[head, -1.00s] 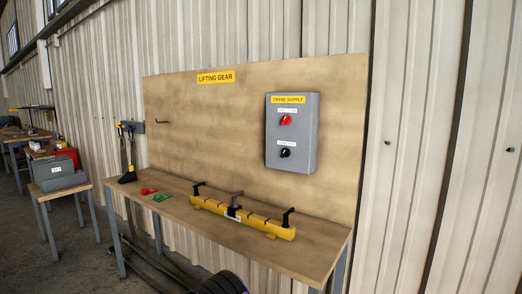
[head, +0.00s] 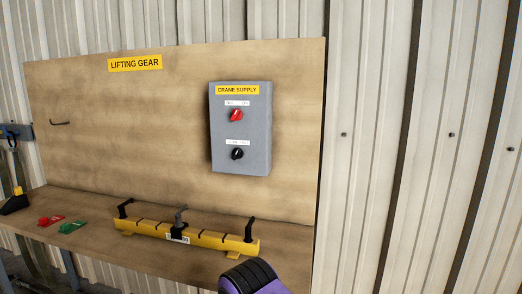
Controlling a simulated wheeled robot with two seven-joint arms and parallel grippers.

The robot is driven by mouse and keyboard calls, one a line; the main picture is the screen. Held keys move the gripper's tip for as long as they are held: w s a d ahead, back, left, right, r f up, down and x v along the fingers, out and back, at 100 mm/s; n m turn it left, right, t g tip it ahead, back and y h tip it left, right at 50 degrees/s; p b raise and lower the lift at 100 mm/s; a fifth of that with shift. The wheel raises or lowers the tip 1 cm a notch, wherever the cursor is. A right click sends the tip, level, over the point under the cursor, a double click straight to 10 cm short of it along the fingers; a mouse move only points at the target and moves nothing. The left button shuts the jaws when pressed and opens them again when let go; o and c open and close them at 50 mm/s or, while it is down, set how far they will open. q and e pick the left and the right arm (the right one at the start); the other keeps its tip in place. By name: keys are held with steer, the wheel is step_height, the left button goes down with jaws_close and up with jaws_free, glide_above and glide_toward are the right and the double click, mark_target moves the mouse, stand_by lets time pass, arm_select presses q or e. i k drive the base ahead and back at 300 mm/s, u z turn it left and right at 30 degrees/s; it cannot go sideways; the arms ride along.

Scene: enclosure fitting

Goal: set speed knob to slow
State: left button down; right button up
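The grey crane supply box (head: 258,130) is mounted on the wooden board, with a yellow label at its top. Its lower black knob (head: 237,154) sits under a small white label too blurred to read for certain. The black knob's pointer looks tilted, but its exact setting is too small to tell. Above it is a red knob (head: 236,115) under another white label. Neither gripper's fingers show in the head view. A black and purple part of my own arm shows at the bottom edge, below and apart from the box.
A yellow beam (head: 210,240) with black hooks lies on the wooden bench (head: 100,262) below the box. A red tag (head: 50,220) and a green tag (head: 73,227) lie at left. A hook (head: 60,123) projects from the board. Space before the box is clear.

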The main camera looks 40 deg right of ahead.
mark_target(237, 152)
steer(key=z, duration=0.7)
steer(key=i, duration=0.6)
steer(key=z, duration=0.6)
